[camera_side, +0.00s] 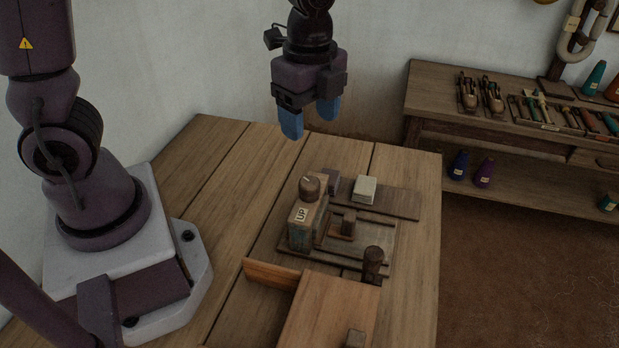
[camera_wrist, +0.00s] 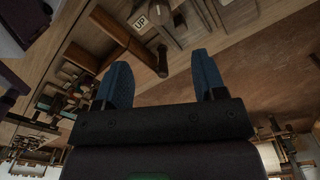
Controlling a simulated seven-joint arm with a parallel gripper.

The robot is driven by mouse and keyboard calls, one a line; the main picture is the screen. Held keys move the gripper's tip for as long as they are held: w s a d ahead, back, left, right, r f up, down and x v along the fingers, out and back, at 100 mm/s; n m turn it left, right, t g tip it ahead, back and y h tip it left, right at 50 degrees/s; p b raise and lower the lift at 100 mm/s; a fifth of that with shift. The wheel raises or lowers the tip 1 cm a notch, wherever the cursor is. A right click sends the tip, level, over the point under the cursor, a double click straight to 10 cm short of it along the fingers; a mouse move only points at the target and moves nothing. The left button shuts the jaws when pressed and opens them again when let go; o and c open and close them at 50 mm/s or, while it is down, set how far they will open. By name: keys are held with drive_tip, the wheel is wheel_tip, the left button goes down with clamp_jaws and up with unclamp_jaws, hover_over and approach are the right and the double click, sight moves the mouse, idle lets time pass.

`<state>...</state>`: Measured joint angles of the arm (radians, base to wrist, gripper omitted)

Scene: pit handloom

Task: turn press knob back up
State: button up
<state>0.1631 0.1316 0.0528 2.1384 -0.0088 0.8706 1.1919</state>
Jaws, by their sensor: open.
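The press knob (camera_side: 309,186) is a round brown knob on top of a small block-shaped press (camera_side: 304,226) with a label reading "UP". The press stands on a wooden base on the table. In the wrist view the "UP" label (camera_wrist: 141,23) shows near the top; I cannot make out the knob there. My gripper (camera_side: 309,122) hangs above the table, behind and higher than the press, apart from it. Its blue fingers are spread and empty; they also show in the wrist view (camera_wrist: 163,78).
A dark upright peg (camera_side: 373,262) stands at the base's front right. A pale block (camera_side: 365,189) lies on a dark board (camera_side: 395,199) behind. A wooden box (camera_side: 325,312) is in front. A tool bench (camera_side: 500,98) stands at right.

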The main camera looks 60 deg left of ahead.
sight(309, 181)
wheel_tip(309, 181, down, 13)
idle(0.5)
drive_tip(key=c, duration=0.9)
